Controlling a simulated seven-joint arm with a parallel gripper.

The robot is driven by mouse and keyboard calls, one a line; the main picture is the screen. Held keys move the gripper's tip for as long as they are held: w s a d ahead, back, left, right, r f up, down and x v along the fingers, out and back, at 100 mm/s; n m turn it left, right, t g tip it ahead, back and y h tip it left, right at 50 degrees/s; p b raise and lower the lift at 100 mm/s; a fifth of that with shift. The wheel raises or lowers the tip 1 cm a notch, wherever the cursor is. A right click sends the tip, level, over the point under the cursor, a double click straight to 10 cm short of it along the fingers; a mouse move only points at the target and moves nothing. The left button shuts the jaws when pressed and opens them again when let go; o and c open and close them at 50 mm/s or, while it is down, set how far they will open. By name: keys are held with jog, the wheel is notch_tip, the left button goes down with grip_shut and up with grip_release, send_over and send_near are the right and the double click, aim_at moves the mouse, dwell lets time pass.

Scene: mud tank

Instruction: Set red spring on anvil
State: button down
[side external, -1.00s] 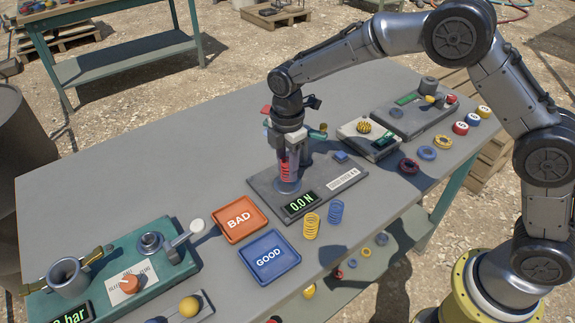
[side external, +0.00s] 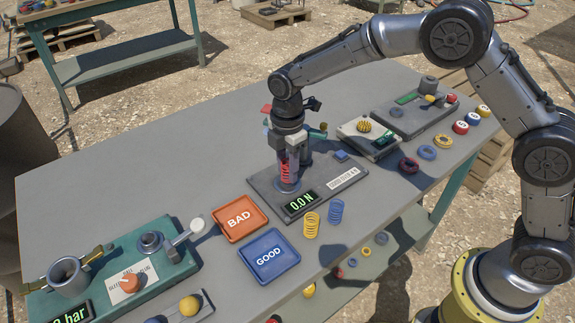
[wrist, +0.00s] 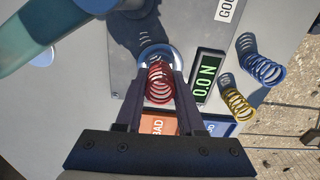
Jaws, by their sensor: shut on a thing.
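The red spring (side external: 286,171) is upright between the fingers of my gripper (side external: 289,165), at the spring tester. In the wrist view the red spring (wrist: 160,82) shows between the two dark fingers of my gripper (wrist: 162,88), which are shut on it. The anvil (side external: 288,186) is a round grey disc on the tester's dark base plate, directly below the spring. In the wrist view the anvil's rim (wrist: 175,52) shows behind the spring. Whether the spring's lower end touches the anvil, I cannot tell. The tester display (side external: 300,203) reads 0.0 N.
A yellow spring (side external: 311,225) and a blue spring (side external: 336,212) stand just in front of the tester. An orange BAD tray (side external: 239,237) and a blue GOOD tray (side external: 269,275) lie to the left. A teal valve fixture (side external: 170,285) is further left. The back left tabletop is clear.

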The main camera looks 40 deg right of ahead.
jog(key=shift+f, duration=0.8)
jog(key=shift+c, duration=2.2)
grip_release()
jog(key=o, duration=0.4)
jog(key=shift+r, duration=0.1)
jog(key=shift+r, duration=3.75)
